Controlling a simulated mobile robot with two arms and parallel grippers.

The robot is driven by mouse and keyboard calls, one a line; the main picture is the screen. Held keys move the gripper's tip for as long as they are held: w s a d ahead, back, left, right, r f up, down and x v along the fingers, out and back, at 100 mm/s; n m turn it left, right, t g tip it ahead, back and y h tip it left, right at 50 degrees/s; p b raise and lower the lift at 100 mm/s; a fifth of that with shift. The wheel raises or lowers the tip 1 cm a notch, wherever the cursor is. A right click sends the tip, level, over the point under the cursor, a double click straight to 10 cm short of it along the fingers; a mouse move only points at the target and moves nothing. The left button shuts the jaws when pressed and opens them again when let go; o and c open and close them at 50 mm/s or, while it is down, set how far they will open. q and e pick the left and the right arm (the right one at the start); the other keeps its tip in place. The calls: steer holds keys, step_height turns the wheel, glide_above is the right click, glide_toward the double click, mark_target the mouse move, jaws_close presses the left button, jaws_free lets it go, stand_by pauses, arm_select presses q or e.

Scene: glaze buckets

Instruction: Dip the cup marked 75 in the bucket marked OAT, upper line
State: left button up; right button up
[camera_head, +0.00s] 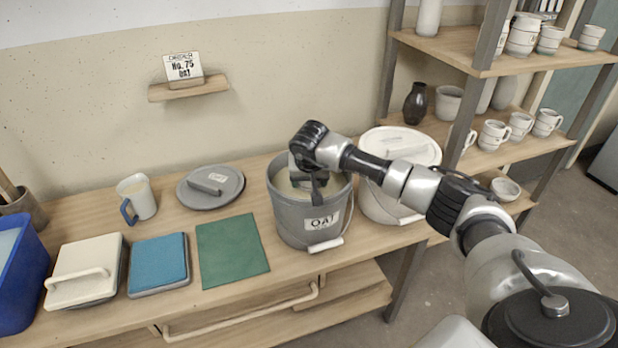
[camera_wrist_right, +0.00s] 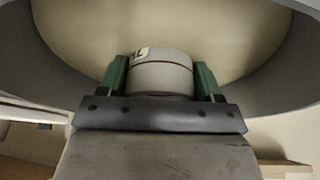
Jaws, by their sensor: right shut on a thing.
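The grey bucket marked OAT (camera_head: 291,223) stands open on the bench, with pale cream glaze inside. My right gripper (camera_head: 312,180) points down into its mouth. In the right wrist view, the green fingertips of this gripper (camera_wrist_right: 160,80) are shut on a light grey cup (camera_wrist_right: 162,76) with a dark line around it and a partly visible mark near its left edge. The cup is over or in the glaze (camera_wrist_right: 215,25); I cannot tell whether it touches. The head view hides the cup behind the gripper. My left gripper is out of view.
A lidded white bucket (camera_head: 390,208) stands close on the right. A grey lid (camera_head: 228,188), measuring jug (camera_head: 137,197), green mat (camera_head: 232,250), blue pad (camera_head: 158,262) and cream-topped box (camera_head: 85,268) lie left. A card reading No. 75 OAT (camera_head: 184,68) stands on a wall ledge. Shelves (camera_head: 455,45) hold cups.

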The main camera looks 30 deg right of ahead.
steer(key=shift+f, duration=0.55)
steer(key=shift+f, duration=0.1)
stand_by(2.1)
step_height(320, 180, up, 7)
steer(key=p, duration=0.4)
steer(key=shift+r+p, duration=0.25)
steer(key=shift+p, duration=0.05)
stand_by(1.6)
step_height(320, 180, up, 7)
steer(key=p, duration=0.5)
steer(key=shift+r, duration=0.2)
